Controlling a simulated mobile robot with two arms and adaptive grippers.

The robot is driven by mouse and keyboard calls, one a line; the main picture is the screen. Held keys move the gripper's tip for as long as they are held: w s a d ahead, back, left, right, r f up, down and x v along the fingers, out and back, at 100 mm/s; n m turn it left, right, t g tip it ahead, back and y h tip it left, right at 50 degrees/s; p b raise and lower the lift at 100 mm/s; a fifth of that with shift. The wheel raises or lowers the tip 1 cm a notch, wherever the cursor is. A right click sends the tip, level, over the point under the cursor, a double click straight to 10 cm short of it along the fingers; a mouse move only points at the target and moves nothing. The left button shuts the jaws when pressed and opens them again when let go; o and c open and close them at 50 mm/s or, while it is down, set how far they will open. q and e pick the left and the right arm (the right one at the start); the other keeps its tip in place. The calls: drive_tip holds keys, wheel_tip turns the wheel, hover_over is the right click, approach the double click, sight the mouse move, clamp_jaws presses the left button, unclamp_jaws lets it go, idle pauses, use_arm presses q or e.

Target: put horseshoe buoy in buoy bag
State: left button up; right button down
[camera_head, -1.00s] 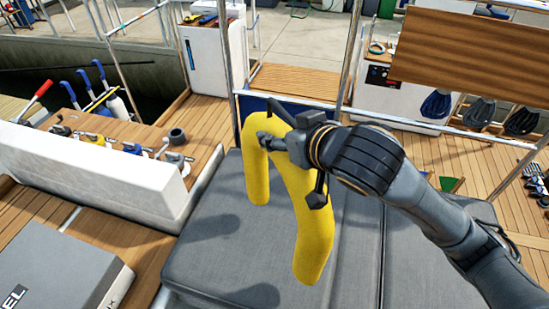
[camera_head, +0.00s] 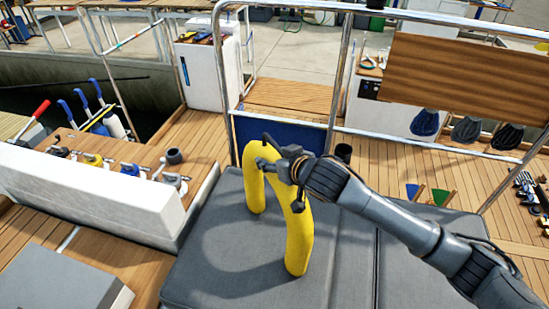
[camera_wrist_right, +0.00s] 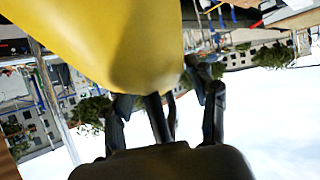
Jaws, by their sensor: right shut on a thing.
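The yellow horseshoe buoy (camera_head: 299,240) hangs upright with its curved end up and its two legs down, above the grey cushion. My right gripper (camera_head: 277,166) is shut on its curved top. In the right wrist view the buoy (camera_wrist_right: 115,40) fills the upper left, by the gripper fingers (camera_wrist_right: 165,108). A dark blue panel (camera_head: 282,142) on the metal rail, just behind the buoy, looks like the buoy bag; its opening cannot be made out and the buoy hides part of it. My left gripper is not in view.
The grey cushion (camera_head: 215,270) lies below the buoy. A metal rail (camera_head: 335,90) stands behind, with a wooden board (camera_head: 470,80) at right. A grey box (camera_head: 60,280) is at lower left.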

drive_tip(key=shift+f, duration=0.65)
drive_tip(key=c, duration=0.7)
unclamp_jaws()
drive_tip(key=shift+f, duration=0.15)
drive_tip(key=o, duration=0.3)
drive_tip(key=shift+s, duration=0.1)
drive_tip(key=shift+r, duration=0.2)
